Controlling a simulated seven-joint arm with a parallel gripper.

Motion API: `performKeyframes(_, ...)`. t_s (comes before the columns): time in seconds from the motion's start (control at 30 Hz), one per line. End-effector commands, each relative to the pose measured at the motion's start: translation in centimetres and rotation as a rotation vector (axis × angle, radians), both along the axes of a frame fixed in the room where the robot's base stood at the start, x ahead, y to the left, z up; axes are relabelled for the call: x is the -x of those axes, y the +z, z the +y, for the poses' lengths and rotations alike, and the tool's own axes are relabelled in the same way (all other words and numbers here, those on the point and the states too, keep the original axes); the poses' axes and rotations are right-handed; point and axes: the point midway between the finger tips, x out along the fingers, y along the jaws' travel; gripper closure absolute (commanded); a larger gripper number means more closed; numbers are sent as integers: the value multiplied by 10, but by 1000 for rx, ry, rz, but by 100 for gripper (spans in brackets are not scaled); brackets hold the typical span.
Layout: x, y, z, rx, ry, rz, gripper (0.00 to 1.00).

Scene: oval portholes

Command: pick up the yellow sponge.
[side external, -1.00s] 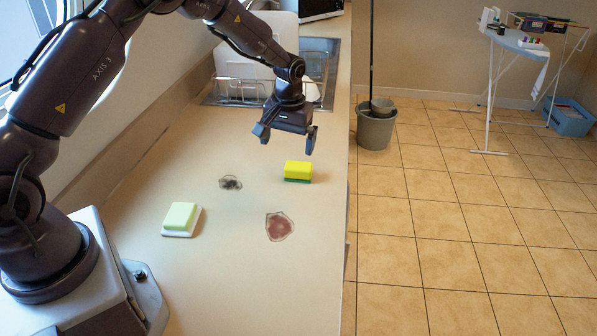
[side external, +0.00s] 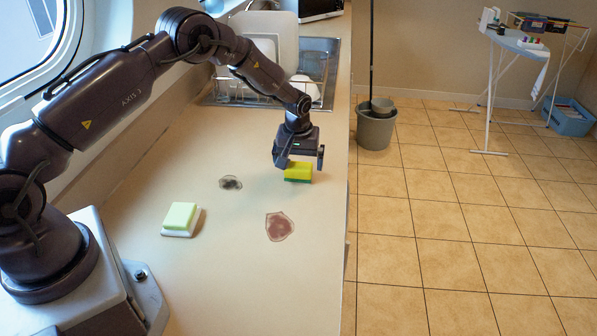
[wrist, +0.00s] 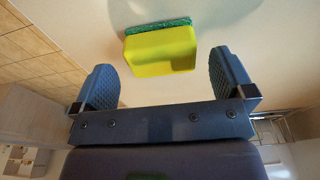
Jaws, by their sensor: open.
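The yellow sponge (side external: 299,172) with a green scouring layer underneath lies on the countertop, near its right edge. My gripper (side external: 301,166) is open just above the sponge, and its left finger hides part of it. In the wrist view the sponge (wrist: 160,50) shows whole, ahead of and between the two spread fingers of my gripper (wrist: 165,80). The jaws are empty, and I cannot tell whether a finger touches the sponge.
A pale green block on a white dish (side external: 180,233) stands at the counter's left. A dark stain (side external: 231,183) and a reddish stain (side external: 279,227) mark the countertop (side external: 235,285). A dish rack (side external: 240,92) stands behind. A grey bucket (side external: 376,130) is on the floor.

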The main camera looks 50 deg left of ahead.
Motion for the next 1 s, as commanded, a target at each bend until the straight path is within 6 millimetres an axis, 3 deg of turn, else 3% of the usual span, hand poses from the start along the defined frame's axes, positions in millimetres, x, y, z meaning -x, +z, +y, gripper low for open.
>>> performKeyframes(0.2, -2, -29, 4, 1, 0, 1, 0)
performKeyframes(0.47, -3, -31, 4, 1, 0, -1, 0)
performKeyframes(0.7, -2, -31, 4, 1, -1, -1, 49)
performKeyframes(1.0, -3, -30, 4, 0, -1, -1, 49)
